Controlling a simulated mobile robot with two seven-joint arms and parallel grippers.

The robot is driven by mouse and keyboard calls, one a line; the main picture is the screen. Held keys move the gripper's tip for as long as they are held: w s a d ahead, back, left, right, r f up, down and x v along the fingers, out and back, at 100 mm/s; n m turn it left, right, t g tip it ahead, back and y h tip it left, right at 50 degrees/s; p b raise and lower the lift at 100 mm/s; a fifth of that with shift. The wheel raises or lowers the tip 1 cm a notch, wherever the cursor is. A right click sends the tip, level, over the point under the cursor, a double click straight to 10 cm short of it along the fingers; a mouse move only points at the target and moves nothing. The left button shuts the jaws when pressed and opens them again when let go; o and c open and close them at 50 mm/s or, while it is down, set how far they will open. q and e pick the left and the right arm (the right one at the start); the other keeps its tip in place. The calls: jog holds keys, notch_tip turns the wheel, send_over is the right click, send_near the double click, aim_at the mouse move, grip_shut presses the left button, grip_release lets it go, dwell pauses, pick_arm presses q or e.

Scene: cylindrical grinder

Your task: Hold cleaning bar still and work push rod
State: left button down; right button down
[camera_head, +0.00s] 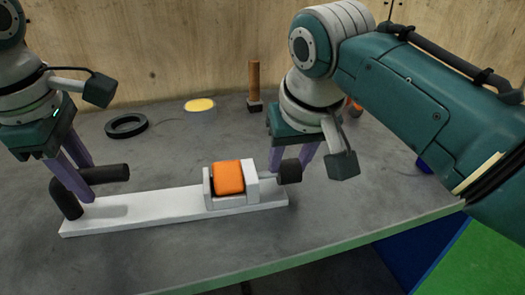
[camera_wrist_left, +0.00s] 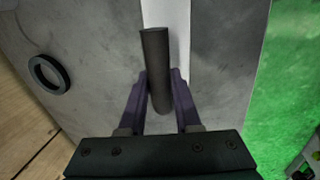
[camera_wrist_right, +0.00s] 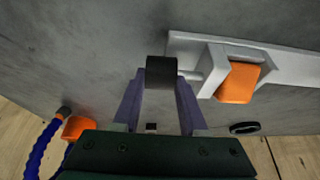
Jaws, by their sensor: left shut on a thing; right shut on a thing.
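My left gripper (camera_head: 86,178) is shut on this bar; in the left wrist view the bar (camera_wrist_left: 155,50) passes between the fingers. At the right end, a white bracket (camera_head: 252,187) holds an orange block (camera_head: 228,177). A thin push rod runs from the bracket to a black knob (camera_head: 290,171). My right gripper (camera_head: 291,160) is shut on the knob, which also shows between its fingers in the right wrist view (camera_wrist_right: 161,72).
Behind the plate lie a black ring (camera_head: 127,126), a yellow-topped disc (camera_head: 200,105) and a wooden-handled tool (camera_head: 254,82) standing upright. A blue hose with an orange end (camera_wrist_right: 76,128) shows in the right wrist view. The table's front edge is close to the plate.

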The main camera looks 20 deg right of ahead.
pick_arm(q)
jog(key=shift+a, duration=0.1)
pick_arm(e)
jog(key=d, duration=0.3)
jog(key=shift+s+d, duration=0.1)
jog(key=shift+s, duration=0.05)
jog(key=c, duration=0.7)
grip_release()
jog(key=v, duration=1.2)
